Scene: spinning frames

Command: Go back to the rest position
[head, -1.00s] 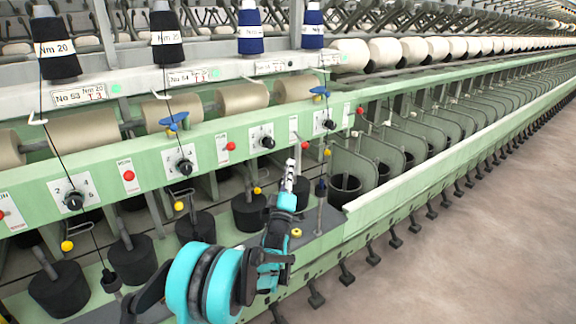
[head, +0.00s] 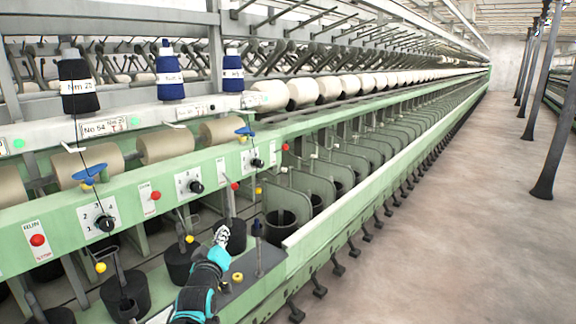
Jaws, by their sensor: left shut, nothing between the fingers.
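My left gripper (head: 221,237) shows at the lower middle of the head view, on its teal and black arm. Its narrow fingers are together with nothing between them. It is in front of a black pot (head: 231,234) on the machine's lower shelf, and I cannot tell whether it touches it. My right gripper is out of view.
A long green spinning frame (head: 330,119) runs from the left into the distance, with yarn cones (head: 171,76), knobs (head: 196,187) and red buttons (head: 38,240). Small feet (head: 320,291) stick out along its base. The floor (head: 450,230) at right is clear up to grey columns (head: 556,130).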

